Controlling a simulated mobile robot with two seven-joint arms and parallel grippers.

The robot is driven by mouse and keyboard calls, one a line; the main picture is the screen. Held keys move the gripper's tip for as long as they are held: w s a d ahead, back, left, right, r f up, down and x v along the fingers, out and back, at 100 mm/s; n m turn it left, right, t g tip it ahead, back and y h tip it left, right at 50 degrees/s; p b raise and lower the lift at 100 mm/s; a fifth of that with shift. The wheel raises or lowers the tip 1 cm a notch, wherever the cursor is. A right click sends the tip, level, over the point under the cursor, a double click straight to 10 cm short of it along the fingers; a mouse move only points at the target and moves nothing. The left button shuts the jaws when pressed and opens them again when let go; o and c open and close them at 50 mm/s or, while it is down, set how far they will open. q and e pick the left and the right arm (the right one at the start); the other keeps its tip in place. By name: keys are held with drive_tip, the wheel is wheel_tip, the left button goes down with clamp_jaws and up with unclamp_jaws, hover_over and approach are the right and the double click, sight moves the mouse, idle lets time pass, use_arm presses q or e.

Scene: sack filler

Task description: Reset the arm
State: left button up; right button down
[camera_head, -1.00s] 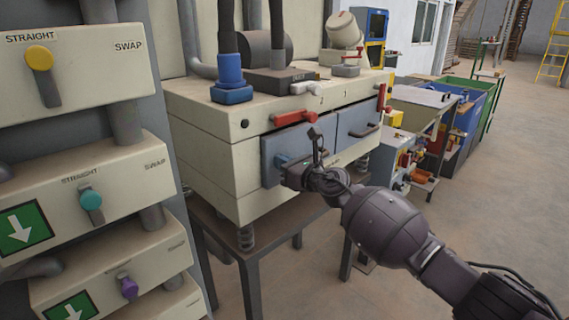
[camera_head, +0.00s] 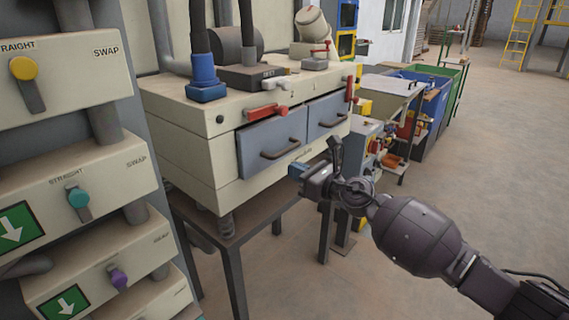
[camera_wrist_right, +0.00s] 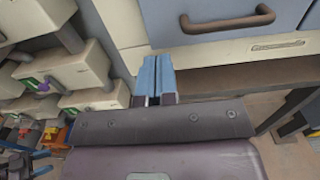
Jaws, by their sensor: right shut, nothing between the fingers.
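My right gripper (camera_head: 295,170) is in front of the beige sack filler machine (camera_head: 185,140), just below and to the right of its left blue-grey drawer (camera_head: 270,143). Its blue fingers are together and empty. In the right wrist view the shut fingers (camera_wrist_right: 158,72) point at the beige front, with a drawer handle (camera_wrist_right: 228,22) above and to the right. The fingers appear apart from that handle. The right blue-grey drawer (camera_head: 327,115) is also in the machine's front.
A panel with yellow, teal and purple levers (camera_head: 78,198) stands at the left. Red handles (camera_head: 268,110) sit above the drawers. A blue bin (camera_head: 432,95) and a green bin (camera_head: 455,75) stand behind at right. The concrete floor (camera_head: 500,170) at right is open.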

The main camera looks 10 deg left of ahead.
wheel_tip(320, 180, up, 7)
drive_tip(key=s+d+m+t, duration=0.2)
drive_tip(key=m+t, duration=0.3)
drive_tip(key=m, duration=0.9)
drive_tip(key=s+d+f+m+h, duration=0.6)
drive_tip(key=s+d+f+m, duration=0.35)
drive_tip(key=f+m, duration=0.35)
drive_tip(key=s+d+f+m+h, duration=0.6)
drive_tip(key=s+d+f+m, duration=0.2)
drive_tip(key=d+f+m, duration=0.55)
drive_tip(key=s+d+f+m+g+h, duration=0.1)
drive_tip(key=s+d+f+m+g, duration=0.1)
drive_tip(key=s+f, duration=0.4)
drive_tip(key=s+d+f+m+g+h, duration=0.2)
drive_tip(key=s+d+f+m, duration=0.1)
drive_tip(key=s, duration=1.2)
wheel_tip(320, 180, down, 3)
drive_tip(key=shift+s+d+r+m, duration=0.1)
drive_tip(key=shift+s+d+m, duration=0.25)
drive_tip(key=shift+d, duration=0.3)
